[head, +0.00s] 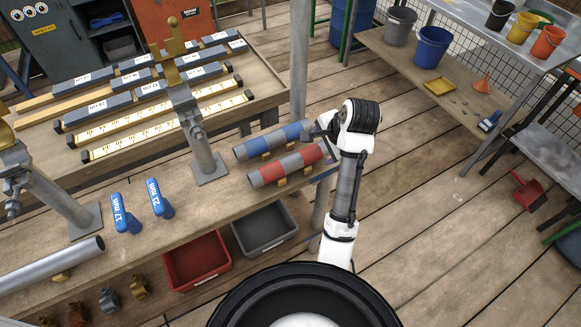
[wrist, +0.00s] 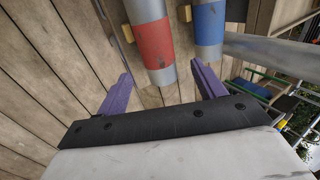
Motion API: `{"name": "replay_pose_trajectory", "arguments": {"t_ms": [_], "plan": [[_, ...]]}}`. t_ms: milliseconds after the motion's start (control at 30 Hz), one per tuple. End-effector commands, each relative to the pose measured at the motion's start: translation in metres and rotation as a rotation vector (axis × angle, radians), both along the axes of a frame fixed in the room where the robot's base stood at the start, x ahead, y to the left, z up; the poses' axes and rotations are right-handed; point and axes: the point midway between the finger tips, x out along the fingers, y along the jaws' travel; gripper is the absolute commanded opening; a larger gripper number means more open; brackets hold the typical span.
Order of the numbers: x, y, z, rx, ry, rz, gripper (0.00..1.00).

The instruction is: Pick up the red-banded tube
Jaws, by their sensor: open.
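The red-banded tube (head: 288,165) is a grey tube with a wide red band, lying on small wooden blocks near the right end of the bench. In the wrist view its near end and red band (wrist: 154,42) show between and beyond the two purple fingers. My gripper (wrist: 162,85) is open and empty, with the fingers spread apart on either side of the tube's line. In the head view my arm reaches to the tubes' right end; the fingertips are hidden there. A blue-banded tube (head: 272,140) lies parallel just behind it, and shows right of it in the wrist view (wrist: 209,25).
A metal post (head: 299,62) rises close behind the tubes. A clamp stand (head: 202,150) stands to their left. Grey (head: 264,231) and red (head: 196,258) bins sit below the bench. Open plank floor lies to the right.

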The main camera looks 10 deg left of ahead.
Motion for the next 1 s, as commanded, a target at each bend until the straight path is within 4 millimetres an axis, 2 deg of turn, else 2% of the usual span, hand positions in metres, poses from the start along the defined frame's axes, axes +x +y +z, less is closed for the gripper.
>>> {"name": "replay_pose_trajectory", "arguments": {"t_ms": [167, 533, 767, 1000], "plan": [[0.001, 0.002, -0.006, 0.000, 0.000, 0.001, 0.69], [0.012, 0.018, -0.044, 0.000, 0.003, -0.001, 0.69], [0.014, 0.019, -0.048, -0.001, -0.001, 0.000, 0.69], [0.014, 0.020, -0.048, -0.001, -0.001, 0.000, 0.40]]}}
